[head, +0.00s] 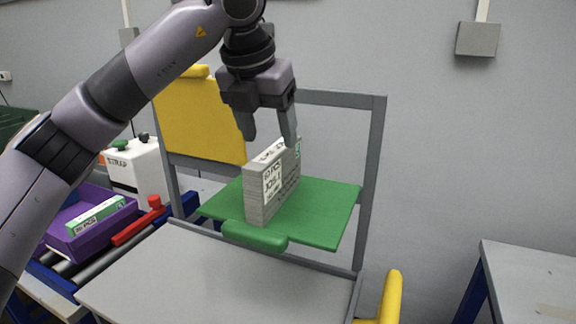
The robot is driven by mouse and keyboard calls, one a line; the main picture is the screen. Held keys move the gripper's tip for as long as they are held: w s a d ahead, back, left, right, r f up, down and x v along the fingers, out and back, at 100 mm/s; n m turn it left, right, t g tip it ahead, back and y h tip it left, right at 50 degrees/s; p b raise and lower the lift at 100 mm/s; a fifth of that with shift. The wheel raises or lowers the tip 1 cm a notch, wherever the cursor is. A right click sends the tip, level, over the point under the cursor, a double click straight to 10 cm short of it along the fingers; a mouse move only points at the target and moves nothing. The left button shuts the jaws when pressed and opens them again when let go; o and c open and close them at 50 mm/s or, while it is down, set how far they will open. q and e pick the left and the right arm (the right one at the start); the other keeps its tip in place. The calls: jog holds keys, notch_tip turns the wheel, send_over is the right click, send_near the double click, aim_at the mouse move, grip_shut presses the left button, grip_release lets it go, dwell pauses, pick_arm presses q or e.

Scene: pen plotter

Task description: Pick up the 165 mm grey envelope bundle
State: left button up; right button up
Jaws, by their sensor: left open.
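The grey envelope bundle (257,205) stands upright on a green shelf (325,220), with a white printed label on its side and another on top. My left gripper (269,138) is above the bundle, pointing down with its fingers spread apart. One fingertip is close to the bundle's top far end; I cannot tell whether it touches. Nothing is held between the fingers. My right gripper is not in view.
A yellow panel (205,125) stands behind on the grey frame (372,165). A purple bin (75,240) holding a green-and-white box is at left, near a white container (137,170). A grey table (530,275) is at right.

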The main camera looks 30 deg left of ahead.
aim_at(275, 150)
pick_arm(q)
jog(key=shift+w+f, duration=0.2)
jog(key=shift+w, duration=0.2)
jog(key=shift+w+f, duration=0.15)
jog(key=shift+f, duration=0.15)
jog(key=shift+w+f+p, duration=0.1)
jog(key=shift+f+p, duration=0.3)
jog(key=shift+f, duration=0.4)
jog(key=p+x, duration=0.1)
jog(key=x, duration=0.3)
jog(key=shift+f, duration=0.2)
jog(key=c, duration=1.2)
